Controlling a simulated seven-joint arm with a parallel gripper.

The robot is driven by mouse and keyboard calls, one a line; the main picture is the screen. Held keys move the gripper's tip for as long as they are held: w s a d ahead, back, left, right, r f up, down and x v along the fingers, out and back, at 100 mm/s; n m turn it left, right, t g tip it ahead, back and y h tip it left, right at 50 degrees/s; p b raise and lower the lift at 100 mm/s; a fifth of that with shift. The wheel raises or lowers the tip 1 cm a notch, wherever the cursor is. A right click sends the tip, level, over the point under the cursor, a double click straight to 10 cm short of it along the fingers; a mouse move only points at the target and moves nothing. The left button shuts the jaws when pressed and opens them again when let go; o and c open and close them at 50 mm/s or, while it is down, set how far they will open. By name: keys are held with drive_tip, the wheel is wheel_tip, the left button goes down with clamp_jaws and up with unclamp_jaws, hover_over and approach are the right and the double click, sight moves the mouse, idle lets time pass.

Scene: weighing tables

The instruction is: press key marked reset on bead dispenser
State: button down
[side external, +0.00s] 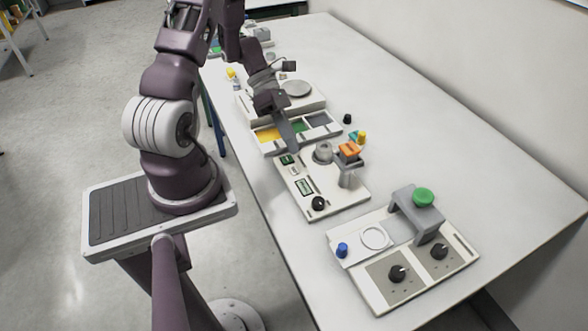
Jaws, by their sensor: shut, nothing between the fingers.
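A pale instrument (334,201), apparently the bead dispenser, stands on the white table. It carries small green panels (304,187), a black knob (318,203), a grey round cup (323,152) and an orange-topped grey post (348,151). The markings on its keys are too small to read, so I cannot tell which is reset. My gripper (293,149) points down over the instrument's far left end, near the upper green panel (288,159). Its fingers are together and empty. I cannot tell whether the tips touch the surface.
A tray with yellow, green and grey compartments (268,152) lies just behind, and a scale with a round pan (297,88) stands beyond it. Nearer is a unit with black knobs and a green-topped grey bridge (402,196). The table's right side (450,130) is clear.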

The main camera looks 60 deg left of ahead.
sight(292, 167)
drive_tip(key=shift+f, duration=2.3)
drive_tip(key=shift+f, duration=0.1)
drive_tip(key=shift+f, duration=0.3)
drive_tip(key=shift+f, duration=0.35)
idle(0.6)
drive_tip(key=shift+r, duration=0.8)
drive_tip(key=shift+r, duration=2.5)
